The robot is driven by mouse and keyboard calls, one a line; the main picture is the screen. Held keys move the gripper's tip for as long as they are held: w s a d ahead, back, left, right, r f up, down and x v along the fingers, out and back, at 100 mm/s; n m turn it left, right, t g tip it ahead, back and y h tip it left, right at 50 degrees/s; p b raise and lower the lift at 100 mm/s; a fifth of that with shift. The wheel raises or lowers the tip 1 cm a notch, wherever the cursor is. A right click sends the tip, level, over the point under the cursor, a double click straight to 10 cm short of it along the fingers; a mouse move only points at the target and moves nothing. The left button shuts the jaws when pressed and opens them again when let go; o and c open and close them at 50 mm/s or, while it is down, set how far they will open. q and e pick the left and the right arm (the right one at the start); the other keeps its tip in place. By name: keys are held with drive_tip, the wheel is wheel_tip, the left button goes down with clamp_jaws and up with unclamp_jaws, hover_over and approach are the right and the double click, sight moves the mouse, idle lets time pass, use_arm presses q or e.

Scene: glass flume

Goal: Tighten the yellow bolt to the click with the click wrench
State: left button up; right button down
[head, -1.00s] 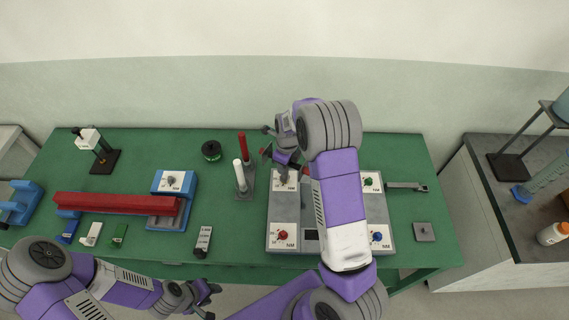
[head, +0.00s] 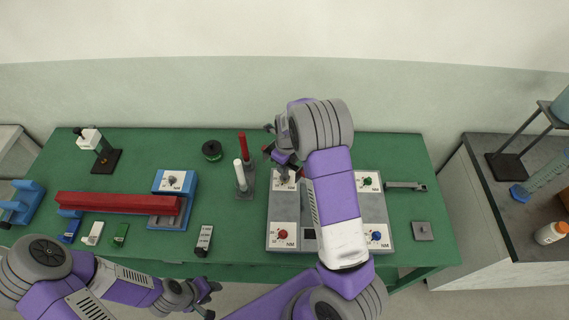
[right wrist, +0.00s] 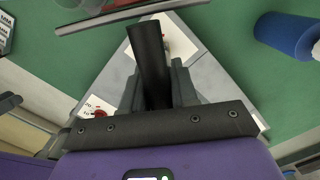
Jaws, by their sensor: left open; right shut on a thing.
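The grey bolt plate (head: 310,207) lies on the green table with white pads at its corners. Red (head: 283,234), green (head: 367,182) and blue (head: 377,237) bolts show on three pads. The yellow bolt cannot be made out; the back-left pad (head: 290,184) is partly covered by my right gripper (head: 283,160). In the right wrist view, my right gripper (right wrist: 155,90) is shut on a black handle (right wrist: 150,60), which I take as the click wrench; whether it sits on a bolt is unclear. My left gripper (head: 211,300) is open and empty at the table's front edge.
A stand with a white and a red post (head: 243,172) is left of the plate. A long red bar (head: 118,203) rests on blue blocks (head: 166,222) further left. A grey tool (head: 405,186) and a small grey block (head: 422,231) lie to the right.

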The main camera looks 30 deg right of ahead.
drive_tip(key=shift+r+m+p, duration=0.1)
drive_tip(key=shift+m+p, duration=1.55)
drive_tip(key=shift+m, duration=0.75)
idle(0.3)
drive_tip(key=shift+n, duration=0.6)
drive_tip(key=shift+r+p, duration=2.15)
drive_tip(key=shift+r, duration=0.35)
